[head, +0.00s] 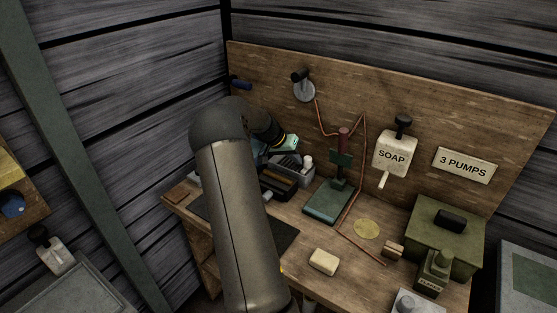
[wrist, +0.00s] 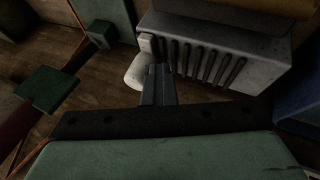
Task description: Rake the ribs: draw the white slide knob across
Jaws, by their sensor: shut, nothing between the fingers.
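The grey ribbed box (wrist: 225,52) fills the upper middle of the wrist view, with a row of dark slots along its face. The white slide knob (wrist: 138,72) is at the left end of the slots. My gripper (wrist: 157,72) is shut and empty, its fingertips just right of the knob and in front of the leftmost ribs. I cannot tell whether they touch the knob. In the head view the box (head: 291,168) stands at the back of the bench with the pale knob (head: 308,162) at its right end. My fingertips are hidden there.
A soap dispenser (head: 394,155) hangs on the backboard. A pale block (head: 323,262) lies near the bench front. A blue object (wrist: 302,103) is right in the wrist view.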

